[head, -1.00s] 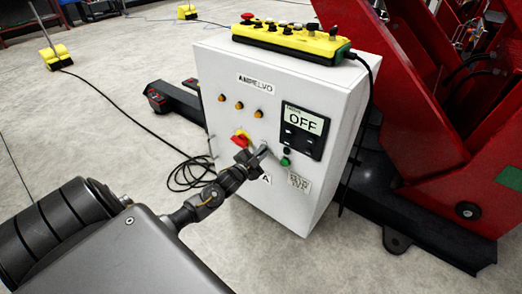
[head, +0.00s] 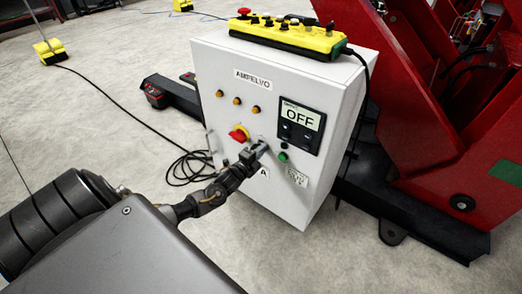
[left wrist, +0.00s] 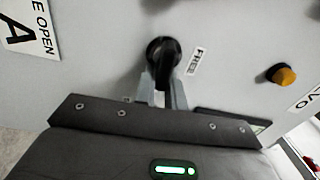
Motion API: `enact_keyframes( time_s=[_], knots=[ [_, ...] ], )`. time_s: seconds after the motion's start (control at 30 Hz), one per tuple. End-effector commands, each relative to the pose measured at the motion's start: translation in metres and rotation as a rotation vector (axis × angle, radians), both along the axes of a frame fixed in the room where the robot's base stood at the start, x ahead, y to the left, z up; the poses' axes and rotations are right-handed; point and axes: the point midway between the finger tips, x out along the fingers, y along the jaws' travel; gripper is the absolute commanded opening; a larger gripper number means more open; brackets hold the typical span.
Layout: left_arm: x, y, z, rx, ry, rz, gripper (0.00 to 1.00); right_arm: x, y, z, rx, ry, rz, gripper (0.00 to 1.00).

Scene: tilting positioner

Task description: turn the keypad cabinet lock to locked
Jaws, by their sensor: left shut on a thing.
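The white cabinet (head: 318,172) stands upright on the floor, with a dark panel (head: 300,126) whose display reads OFF. In the left wrist view a black round lock knob (left wrist: 163,50) with a raised grip sits on the cabinet face, beside a small label that seems to read FREE (left wrist: 197,61). My left gripper (head: 260,149) is at the cabinet front, below and right of the red and yellow switch (head: 239,133). In the left wrist view its fingers (left wrist: 163,88) are shut on the knob's grip. The gripper hides the knob in the head view. My right gripper is not in view.
A yellow control pendant (head: 287,34) lies on the cabinet top, its cable hanging at the right. Orange lamps (head: 237,101) and a green button (head: 283,156) are on the face. The red machine (head: 440,130) stands close on the right. Open floor (head: 90,120) lies to the left.

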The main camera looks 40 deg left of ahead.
Motion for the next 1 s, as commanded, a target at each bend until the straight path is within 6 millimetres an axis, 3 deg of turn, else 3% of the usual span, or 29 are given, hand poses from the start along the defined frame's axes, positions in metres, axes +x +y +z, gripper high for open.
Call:
enact_keyframes(
  time_s=[0.67,0.7,0.83,1.0],
  knots=[
    [-0.0001,-0.0003,-0.0017,0.054,0.002,0.000,0.00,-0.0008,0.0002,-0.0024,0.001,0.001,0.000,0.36],
    [-0.0001,-0.0003,-0.0017,0.054,0.002,0.000,0.17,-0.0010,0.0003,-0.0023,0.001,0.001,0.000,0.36],
    [-0.0001,-0.0002,-0.0016,0.054,0.002,0.000,0.34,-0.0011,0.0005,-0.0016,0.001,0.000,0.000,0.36],
    [-0.0002,-0.0001,-0.0014,0.053,0.002,0.000,0.34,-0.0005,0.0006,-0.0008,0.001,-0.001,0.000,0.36]
  ],
)
